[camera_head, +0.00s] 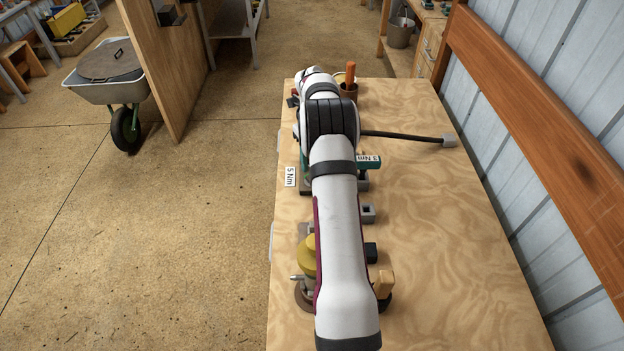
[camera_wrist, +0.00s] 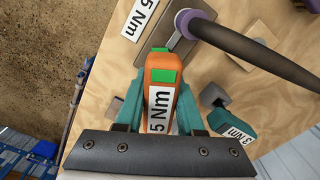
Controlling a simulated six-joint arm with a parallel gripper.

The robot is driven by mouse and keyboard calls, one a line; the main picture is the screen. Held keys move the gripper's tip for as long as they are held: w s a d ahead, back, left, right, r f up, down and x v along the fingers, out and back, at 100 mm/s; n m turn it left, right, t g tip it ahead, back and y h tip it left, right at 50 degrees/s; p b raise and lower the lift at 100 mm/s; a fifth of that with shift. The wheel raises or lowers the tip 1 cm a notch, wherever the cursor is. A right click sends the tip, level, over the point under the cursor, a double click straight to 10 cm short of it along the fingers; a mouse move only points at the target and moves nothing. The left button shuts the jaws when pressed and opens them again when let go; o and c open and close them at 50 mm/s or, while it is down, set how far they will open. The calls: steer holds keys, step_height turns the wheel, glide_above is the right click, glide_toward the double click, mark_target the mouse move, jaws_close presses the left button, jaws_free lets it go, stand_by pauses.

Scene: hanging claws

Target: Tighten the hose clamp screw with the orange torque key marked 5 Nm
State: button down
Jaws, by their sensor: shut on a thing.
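My gripper (camera_wrist: 163,82) is shut on the orange torque key (camera_wrist: 158,67), with a teal finger on each side of it. The key bears a white 5 Nm label and green patches. Beyond its far end, in the wrist view, a dark hose (camera_wrist: 250,48) ends at a grey metal piece (camera_wrist: 177,47); I cannot make out the clamp screw or whether the key touches it. A teal key marked 3 Nm (camera_wrist: 232,124) lies to the right, and it also shows in the head view (camera_head: 369,161). My arm hides the orange key in the head view.
A 5 Nm card (camera_head: 290,176) lies at the left edge of the wooden table (camera_head: 450,240). The dark hose (camera_head: 400,136) extends right to a grey end block (camera_head: 449,140). A brown pot (camera_head: 348,90) stands at the back.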

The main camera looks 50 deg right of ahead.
steer(key=shift+r, duration=1.45)
steer(key=shift+r, duration=2)
steer(key=n, duration=0.6)
steer(key=shift+n, duration=0.7)
steer(key=n, duration=0.4)
steer(key=shift+n, duration=0.4)
